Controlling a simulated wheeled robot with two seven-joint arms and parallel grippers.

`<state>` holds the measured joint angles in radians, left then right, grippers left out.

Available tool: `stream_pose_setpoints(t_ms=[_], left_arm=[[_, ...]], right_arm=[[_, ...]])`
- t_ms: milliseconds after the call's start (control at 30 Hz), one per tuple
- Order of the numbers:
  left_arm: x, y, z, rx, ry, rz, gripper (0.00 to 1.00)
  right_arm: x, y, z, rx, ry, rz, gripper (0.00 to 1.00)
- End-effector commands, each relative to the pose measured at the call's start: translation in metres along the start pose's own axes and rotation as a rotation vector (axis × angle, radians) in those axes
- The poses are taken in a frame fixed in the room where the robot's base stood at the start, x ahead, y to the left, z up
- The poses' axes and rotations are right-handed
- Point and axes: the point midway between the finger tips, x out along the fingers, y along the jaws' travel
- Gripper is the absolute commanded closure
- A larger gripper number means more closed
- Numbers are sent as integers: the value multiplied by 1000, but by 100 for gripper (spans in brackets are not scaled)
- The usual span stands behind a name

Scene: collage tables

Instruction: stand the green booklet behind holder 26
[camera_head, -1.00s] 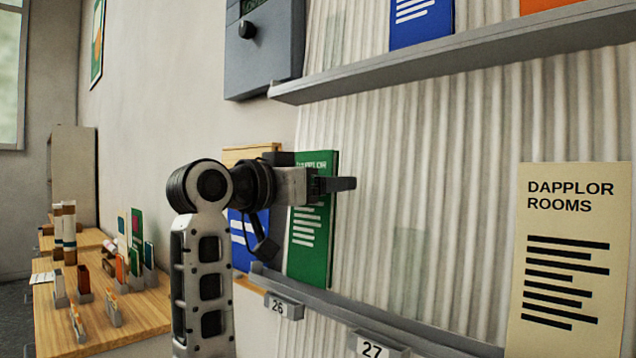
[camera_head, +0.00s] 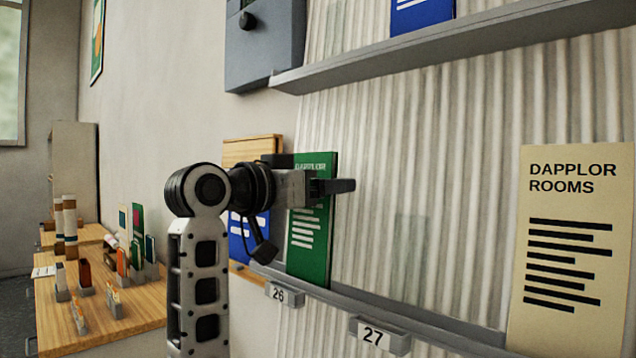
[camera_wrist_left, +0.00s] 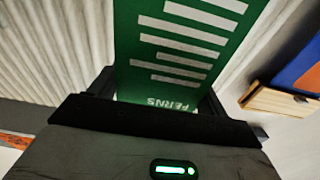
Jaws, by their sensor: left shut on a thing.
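The green booklet (camera_head: 310,236) stands upright on the lower grey rail, just above and behind the holder labelled 26 (camera_head: 283,294). Its lower edge meets the rail, and its back is close to the ribbed wall. My left gripper (camera_head: 338,187) is shut on the upper part of the booklet and covers some of its title. In the left wrist view the green booklet (camera_wrist_left: 182,45) sits between the two fingers, with white text bars facing the camera. My right gripper is not in view.
Holder 27 (camera_head: 376,336) is on the same rail to the right. A cream "DAPPLOR ROOMS" booklet (camera_head: 570,250) stands further right. A blue booklet (camera_head: 243,247) is left of the green one, partly behind my arm. An upper shelf (camera_head: 460,48) overhangs, and a wooden table (camera_head: 95,325) with small items stands left.

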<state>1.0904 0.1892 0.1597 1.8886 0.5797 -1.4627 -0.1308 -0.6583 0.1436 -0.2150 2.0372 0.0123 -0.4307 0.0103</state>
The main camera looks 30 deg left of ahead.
Motion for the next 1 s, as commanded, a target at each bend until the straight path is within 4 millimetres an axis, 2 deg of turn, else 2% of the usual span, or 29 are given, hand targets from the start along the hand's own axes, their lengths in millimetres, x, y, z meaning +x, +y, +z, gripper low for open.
stream_pose_setpoints(t_ms=[333,367,400,433,767,867,1000], left_arm=[[0,0,0,0,2,0,61],[0,0,0,0,2,0,15],[0,0,0,0,2,0,4],[0,0,0,0,2,0,0],[0,0,0,0,0,0,0],[-14,0,1,2,3,-2,0],[-45,-1,2,4,5,-5,0]], right_arm=[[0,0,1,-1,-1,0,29],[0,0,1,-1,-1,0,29],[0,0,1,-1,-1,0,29],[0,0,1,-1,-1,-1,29],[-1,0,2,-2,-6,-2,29],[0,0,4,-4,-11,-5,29],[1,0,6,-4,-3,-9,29]])
